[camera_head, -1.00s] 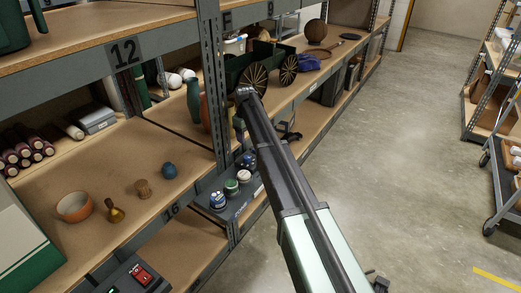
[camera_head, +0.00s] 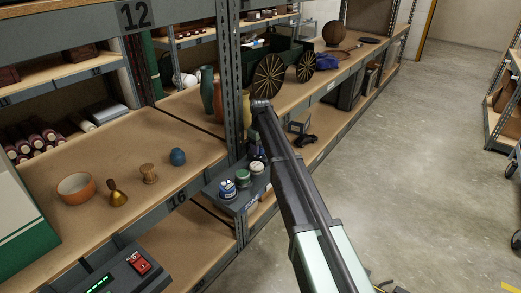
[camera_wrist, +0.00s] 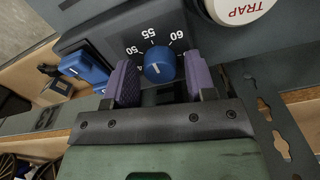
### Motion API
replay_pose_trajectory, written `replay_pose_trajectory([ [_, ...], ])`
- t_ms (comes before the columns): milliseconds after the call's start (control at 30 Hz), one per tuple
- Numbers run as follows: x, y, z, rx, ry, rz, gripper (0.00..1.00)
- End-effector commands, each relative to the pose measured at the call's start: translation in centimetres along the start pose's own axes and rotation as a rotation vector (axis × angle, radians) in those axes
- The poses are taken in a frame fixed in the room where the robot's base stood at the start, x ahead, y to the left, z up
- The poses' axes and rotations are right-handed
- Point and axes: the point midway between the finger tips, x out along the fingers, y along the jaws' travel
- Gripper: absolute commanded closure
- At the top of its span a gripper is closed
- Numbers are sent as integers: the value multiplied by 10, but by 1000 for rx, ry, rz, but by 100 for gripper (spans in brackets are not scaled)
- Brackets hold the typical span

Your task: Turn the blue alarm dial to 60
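The blue dial (camera_wrist: 159,64) is a round knob on a dark panel (camera_wrist: 110,35) in the wrist view. A short white mark shows on its face. White numbers 50, 55 and 60 stand around it; others are partly covered. My gripper (camera_wrist: 160,78) has its two purple fingers on either side of the dial, with visible gaps; it looks open. Whether a fingertip touches the dial I cannot tell. In the head view, the control box (camera_head: 213,192) stands on the shelf beside the upright; my arm crosses in front, and I cannot make out the gripper there.
In the head view, a green-capped knob (camera_head: 243,178) and a white-capped one (camera_head: 257,167) stand on the box. A shelf upright (camera_head: 231,80) rises close to my arm.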

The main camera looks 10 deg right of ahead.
Motion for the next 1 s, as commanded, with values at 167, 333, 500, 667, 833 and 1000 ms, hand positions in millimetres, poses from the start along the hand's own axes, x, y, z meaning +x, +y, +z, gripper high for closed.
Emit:
replay_pose_trajectory([
  [167, 0, 0, 0, 0, 0, 0, 77],
  [333, 0, 0, 0, 1, 0, 0, 91],
  [500, 0, 0, 0, 17, 0, 0, 91],
  [667, 0, 0, 0, 71, 0, 0, 91],
  [833, 0, 0, 0, 175, 0, 0, 91],
  [1000, 0, 0, 0, 316, 0, 0, 91],
])
